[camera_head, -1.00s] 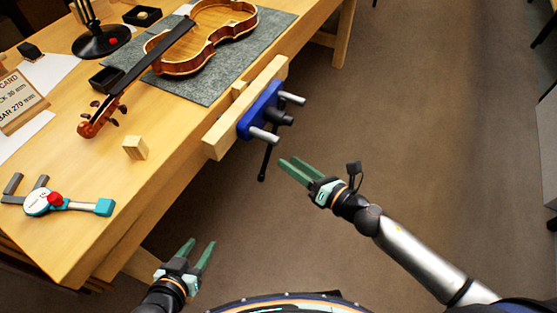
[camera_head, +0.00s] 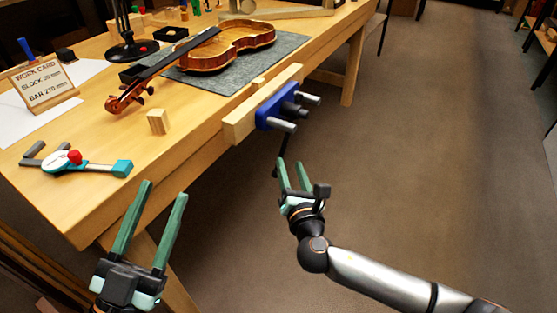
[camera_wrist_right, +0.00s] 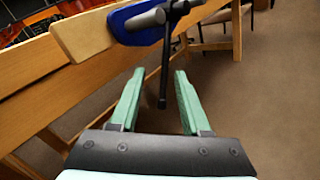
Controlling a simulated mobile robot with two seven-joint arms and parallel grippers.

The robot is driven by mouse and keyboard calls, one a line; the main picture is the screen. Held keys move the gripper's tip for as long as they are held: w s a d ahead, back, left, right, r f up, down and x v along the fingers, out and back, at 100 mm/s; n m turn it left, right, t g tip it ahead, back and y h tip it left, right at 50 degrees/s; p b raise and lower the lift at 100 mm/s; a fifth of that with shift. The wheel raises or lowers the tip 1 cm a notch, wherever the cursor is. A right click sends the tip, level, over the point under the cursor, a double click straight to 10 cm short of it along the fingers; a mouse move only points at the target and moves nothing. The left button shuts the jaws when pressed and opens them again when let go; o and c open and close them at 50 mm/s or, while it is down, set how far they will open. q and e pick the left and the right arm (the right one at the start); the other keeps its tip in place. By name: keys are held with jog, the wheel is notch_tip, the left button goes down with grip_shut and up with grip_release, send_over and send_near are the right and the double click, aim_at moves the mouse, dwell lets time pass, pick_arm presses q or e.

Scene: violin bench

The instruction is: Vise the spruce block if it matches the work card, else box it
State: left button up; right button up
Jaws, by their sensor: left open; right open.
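The spruce block (camera_head: 157,122) stands on the bench near its front edge, pale and small. My left gripper (camera_head: 163,192) is open and empty before the bench edge. My right gripper (camera_head: 291,165) is open and empty below the vise, also in the right wrist view (camera_wrist_right: 160,75).
A teal dial caliper (camera_head: 75,162) lies at the bench's left. A violin (camera_head: 228,45) rests on a grey mat (camera_head: 262,68). Floor right of the bench is clear.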

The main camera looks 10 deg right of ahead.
aim_at(282, 150)
pick_arm(q)
jog(key=s+r+m+h+b, duration=0.2)
jog(key=s+r+m+h, duration=0.1)
jog(key=s+h, duration=0.15)
pick_arm(e)
jog(key=w+f+b, duration=0.1)
jog(key=w, duration=0.3)
jog(key=w+f+b, duration=0.1)
jog(key=w+b, duration=0.1)
jog(key=w, duration=0.2)
jog(key=w+a+f+b, duration=0.1)
jog(key=w, duration=0.3)
jog(key=shift+f+b, duration=0.1)
jog(key=shift+b, duration=0.25)
pick_arm(q)
jog(key=shift+m, duration=0.4)
jog(key=shift+w+d+f, duration=0.2)
jog(key=shift+f, duration=0.7)
jog(key=shift+w+d+f, duration=0.15)
jog(key=shift+f, duration=0.8)
jog(key=shift+w+d+f, duration=0.2)
jog(key=shift+f, duration=0.7)
pick_arm(e)
jog(key=shift+w, duration=0.55)
jog(key=shift+c, duration=0.3)
grip_shut()
